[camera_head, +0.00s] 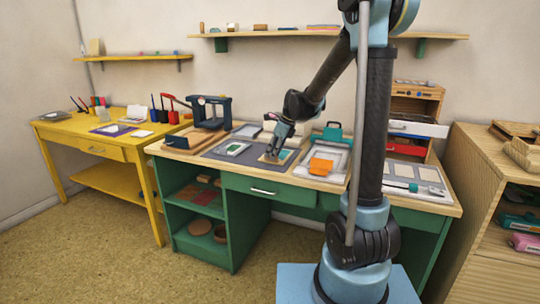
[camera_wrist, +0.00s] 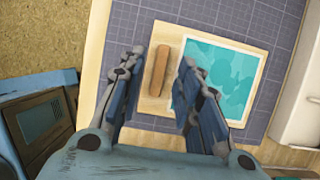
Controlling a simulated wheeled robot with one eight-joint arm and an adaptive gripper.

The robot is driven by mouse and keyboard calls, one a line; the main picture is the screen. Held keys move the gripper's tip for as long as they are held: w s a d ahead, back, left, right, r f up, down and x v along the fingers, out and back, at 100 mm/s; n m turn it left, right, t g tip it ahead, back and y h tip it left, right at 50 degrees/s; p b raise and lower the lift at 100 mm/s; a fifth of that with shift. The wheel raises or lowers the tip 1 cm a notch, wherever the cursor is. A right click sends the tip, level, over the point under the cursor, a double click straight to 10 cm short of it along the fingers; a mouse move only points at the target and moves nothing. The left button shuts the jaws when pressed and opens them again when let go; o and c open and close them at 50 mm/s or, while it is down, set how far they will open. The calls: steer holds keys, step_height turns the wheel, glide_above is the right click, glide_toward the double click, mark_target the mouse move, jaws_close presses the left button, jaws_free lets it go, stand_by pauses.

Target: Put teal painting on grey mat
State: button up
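The teal painting (camera_wrist: 225,80) is a teal print on a pale wooden board with a brown wooden bar (camera_wrist: 157,70) along one side. It also shows in the head view (camera_head: 285,155), partly hidden by my gripper. In the wrist view it lies over the gridded grey mat (camera_wrist: 205,12), which shows around the board. The mat also shows in the head view (camera_head: 217,153). My gripper (camera_wrist: 159,62) is open above the board, its fingers apart on either side of the brown bar. I see gaps between bar and fingers. In the head view my gripper (camera_head: 272,153) is low over the board.
A green-and-white card (camera_head: 235,148) lies on the mat to the left. An orange piece (camera_head: 321,165) sits on a light tray to the right. A dark blue frame-like device (camera_head: 213,112) stands at the back left. A yellow table (camera_head: 85,130) stands further left.

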steer(key=v, duration=1)
steer(key=s+d+n, duration=0.5)
steer(key=s+d, duration=0.1)
steer(key=s, duration=0.2)
steer(key=s+d+f+n+h, duration=0.1)
steer(key=s+d+f+n, duration=0.3)
steer(key=s, duration=0.4)
steer(key=s+d+f+n+h, duration=0.1)
steer(key=s+d+f+n, duration=0.3)
steer(key=s+n, duration=0.3)
steer(key=s+d+f+n+h, duration=0.2)
steer(key=s+d+f+n, duration=0.3)
steer(key=s, duration=0.5)
steer(key=shift+f+n+t, duration=0.3)
steer(key=shift+n, duration=0.3)
